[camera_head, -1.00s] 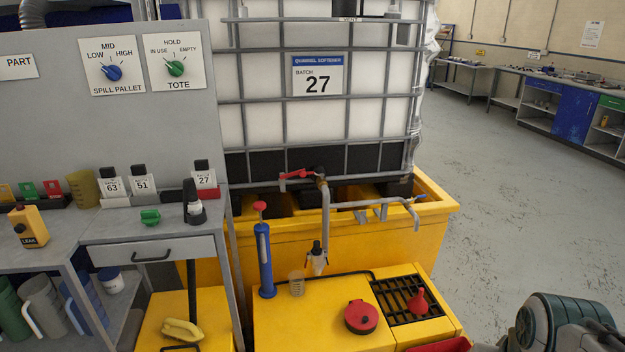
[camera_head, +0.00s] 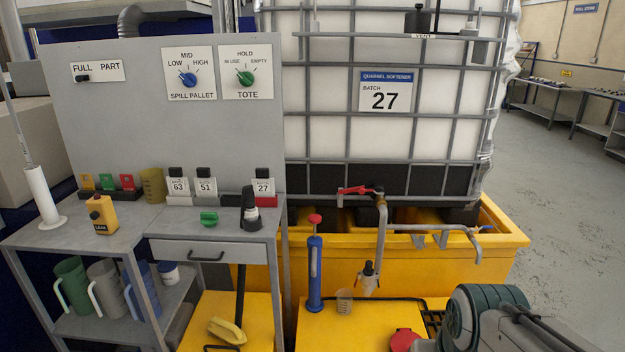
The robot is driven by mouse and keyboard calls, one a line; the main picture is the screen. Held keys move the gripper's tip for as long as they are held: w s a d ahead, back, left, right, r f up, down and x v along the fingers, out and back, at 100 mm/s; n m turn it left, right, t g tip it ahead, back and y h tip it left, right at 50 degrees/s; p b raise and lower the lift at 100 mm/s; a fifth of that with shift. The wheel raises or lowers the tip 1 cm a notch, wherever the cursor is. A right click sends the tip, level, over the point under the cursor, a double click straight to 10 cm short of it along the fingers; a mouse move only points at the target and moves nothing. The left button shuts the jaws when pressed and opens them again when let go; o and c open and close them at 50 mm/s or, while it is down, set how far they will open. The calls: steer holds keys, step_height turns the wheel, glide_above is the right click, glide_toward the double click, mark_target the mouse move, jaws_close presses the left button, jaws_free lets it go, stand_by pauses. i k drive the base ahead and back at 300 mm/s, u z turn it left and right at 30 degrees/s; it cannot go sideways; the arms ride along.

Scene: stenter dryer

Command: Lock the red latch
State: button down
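A red lever (camera_head: 354,190) lies roughly level on the outlet valve of the caged white tote (camera_head: 430,140). It is the red part that looks most like a latch, but I cannot tell whether it is locked. A grey pipe (camera_head: 382,235) runs down from the valve. A small red piece (camera_head: 127,182) also stands in a dark rack on the left bench, beside green and orange ones. My arm shows at the lower right, but my gripper is out of view.
A yellow spill pallet (camera_head: 500,245) surrounds the tote's base. In front stand a blue pump (camera_head: 314,275) with a red top and a clear beaker (camera_head: 344,302). A grey bench (camera_head: 115,235) with a panel is at left. Open floor (camera_head: 560,200) lies at right.

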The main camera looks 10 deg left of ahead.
mark_target(361, 189)
steer(key=u, duration=0.2)
steer(key=i, duration=1.15)
steer(key=z, duration=0.45)
